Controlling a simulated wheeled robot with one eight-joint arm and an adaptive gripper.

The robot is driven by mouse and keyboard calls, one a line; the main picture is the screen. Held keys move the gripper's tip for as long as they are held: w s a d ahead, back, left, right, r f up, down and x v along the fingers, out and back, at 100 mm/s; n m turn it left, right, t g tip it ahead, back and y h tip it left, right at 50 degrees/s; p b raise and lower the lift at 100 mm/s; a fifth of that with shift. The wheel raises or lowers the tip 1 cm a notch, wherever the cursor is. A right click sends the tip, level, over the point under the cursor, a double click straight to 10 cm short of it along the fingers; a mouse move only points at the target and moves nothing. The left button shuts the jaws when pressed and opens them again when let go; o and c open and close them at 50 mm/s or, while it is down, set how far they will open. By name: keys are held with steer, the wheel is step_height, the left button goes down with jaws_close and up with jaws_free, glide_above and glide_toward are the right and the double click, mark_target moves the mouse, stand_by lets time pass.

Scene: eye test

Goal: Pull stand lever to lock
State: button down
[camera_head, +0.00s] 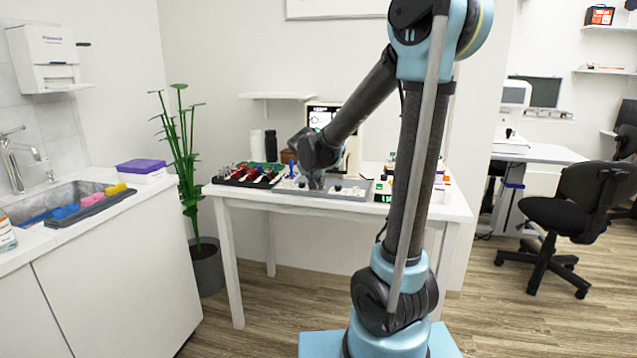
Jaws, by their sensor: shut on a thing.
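My arm reaches from its blue base over the white table (262,199). My gripper (317,185) is small and dark in this view, pointing down at a grey tray-like base (350,195) on the table. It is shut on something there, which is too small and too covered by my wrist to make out. A blue upright part (291,168) shows just left of my gripper. I cannot clearly tell the stand or its lever from the other small parts on the grey base.
A black tray (232,182) with red and other items is left of the grey base. Bottles (439,178) and a green-lit display (388,198) are on the right. A potted plant (207,267), a sink counter (115,270) and an office chair (560,215) stand around.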

steer(key=shift+s+a+f+t, duration=0.1)
steer(key=shift+a+t, duration=0.05)
steer(key=shift+t, duration=0.25)
steer(key=c, duration=1.6)
jaws_free()
steer(key=shift+s, duration=0.1)
steer(key=shift+v, duration=5.85)
